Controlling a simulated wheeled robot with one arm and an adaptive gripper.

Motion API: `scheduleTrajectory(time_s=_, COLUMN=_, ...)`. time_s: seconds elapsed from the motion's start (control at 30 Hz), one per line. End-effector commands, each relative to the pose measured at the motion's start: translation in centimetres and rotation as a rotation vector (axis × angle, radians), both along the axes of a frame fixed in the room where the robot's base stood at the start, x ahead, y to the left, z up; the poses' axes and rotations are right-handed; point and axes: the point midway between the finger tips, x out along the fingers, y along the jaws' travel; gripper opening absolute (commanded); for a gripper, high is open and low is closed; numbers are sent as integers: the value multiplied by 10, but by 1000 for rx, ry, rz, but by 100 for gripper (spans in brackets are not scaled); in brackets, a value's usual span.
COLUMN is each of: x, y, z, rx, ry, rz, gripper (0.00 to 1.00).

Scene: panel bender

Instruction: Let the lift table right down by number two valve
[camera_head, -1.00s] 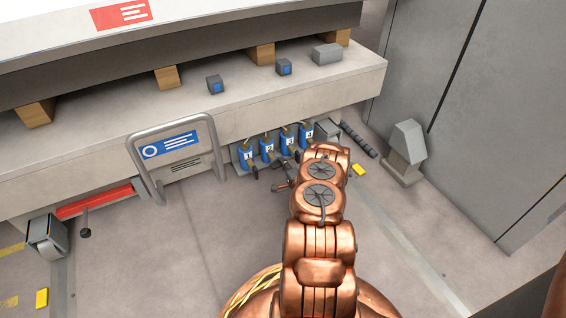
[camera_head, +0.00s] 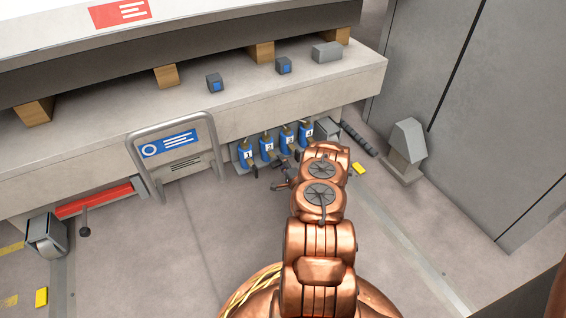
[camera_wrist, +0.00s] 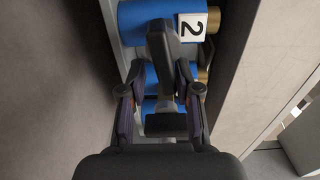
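The number two valve (camera_head: 267,148) is a blue cylinder with a white "2" plate, second from the left in a row of blue valves under the grey machine ledge. In the wrist view the number two valve (camera_wrist: 160,22) is at the top, with its "2" lying sideways. A dark lever (camera_wrist: 160,45) stands in front of it, between the fingers of my gripper (camera_wrist: 161,78). The fingers are apart, one on each side of the lever; I cannot tell whether they touch it. In the head view my gripper (camera_head: 280,185) is small and partly hidden by my arm, near the valves.
Valves one (camera_head: 245,155), three (camera_head: 287,138) and four (camera_head: 306,133) stand close beside number two. A bent grey rail (camera_head: 134,150) with a blue sign stands to their left. A pale wall runs close along the right in the wrist view.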

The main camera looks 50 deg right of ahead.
Motion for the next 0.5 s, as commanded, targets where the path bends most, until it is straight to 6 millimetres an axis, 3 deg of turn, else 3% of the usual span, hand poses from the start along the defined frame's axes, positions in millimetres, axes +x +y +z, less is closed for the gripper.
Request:
scheduleTrajectory(time_s=0.03, x=7, y=13, z=-2, rx=5, ry=2, rz=30, gripper=39)
scheduleTrajectory(time_s=0.5, x=1, y=1, z=3, rx=-3, ry=-5, rz=8, gripper=40)
